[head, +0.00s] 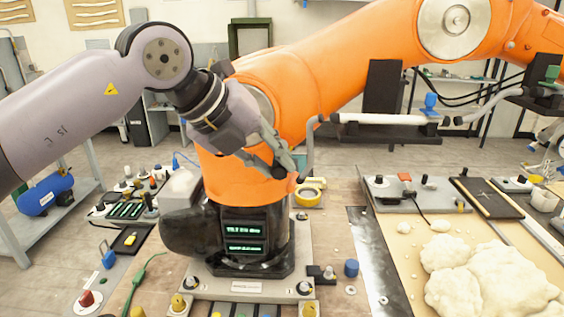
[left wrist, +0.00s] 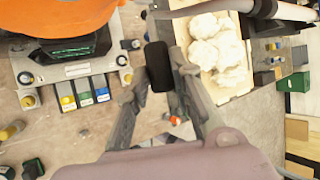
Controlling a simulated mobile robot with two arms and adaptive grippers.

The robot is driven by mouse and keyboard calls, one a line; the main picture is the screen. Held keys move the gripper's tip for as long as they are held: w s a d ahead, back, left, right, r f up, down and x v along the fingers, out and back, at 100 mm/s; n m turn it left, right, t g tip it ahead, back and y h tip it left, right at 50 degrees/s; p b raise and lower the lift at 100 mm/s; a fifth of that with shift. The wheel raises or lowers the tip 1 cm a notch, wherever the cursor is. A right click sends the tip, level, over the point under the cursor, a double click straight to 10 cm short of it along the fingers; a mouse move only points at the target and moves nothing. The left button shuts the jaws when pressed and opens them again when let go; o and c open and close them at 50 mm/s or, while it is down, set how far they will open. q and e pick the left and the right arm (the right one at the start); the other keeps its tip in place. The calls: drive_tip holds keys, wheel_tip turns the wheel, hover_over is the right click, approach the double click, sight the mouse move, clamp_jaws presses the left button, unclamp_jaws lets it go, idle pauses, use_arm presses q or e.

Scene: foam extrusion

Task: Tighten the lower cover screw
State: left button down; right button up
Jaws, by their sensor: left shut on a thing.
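My left gripper (head: 290,168) is in front of the orange machine arm's base. Its fingers are closed on the dark end of a bent grey handle (head: 309,148). In the left wrist view a black rounded grip (left wrist: 158,66) stands between the fingers of the left gripper (left wrist: 157,88). I cannot make out a cover screw or its cover in either view. My right gripper is not in view.
The large orange arm (head: 355,70) rises from a black base (head: 245,240) with lit displays. A white roller (head: 375,118) extends right from the handle. White foam lumps (head: 490,280) lie on a board at right. Yellow tape (head: 308,193) lies on the bench.

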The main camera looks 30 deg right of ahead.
use_arm(q)
drive_tip(key=shift+h, duration=0.4)
drive_tip(key=shift+s+a+f+b, duration=0.2)
drive_tip(key=shift+s+a+b, duration=0.4)
drive_tip(key=shift+b, duration=0.6)
drive_tip(key=shift+s+a+r+b, duration=0.15)
drive_tip(key=shift+s+a+b, duration=0.45)
drive_tip(key=shift+s+b, duration=0.3)
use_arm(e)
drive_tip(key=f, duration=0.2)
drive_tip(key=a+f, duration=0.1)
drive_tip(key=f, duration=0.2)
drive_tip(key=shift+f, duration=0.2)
use_arm(q)
drive_tip(key=shift+r, duration=0.1)
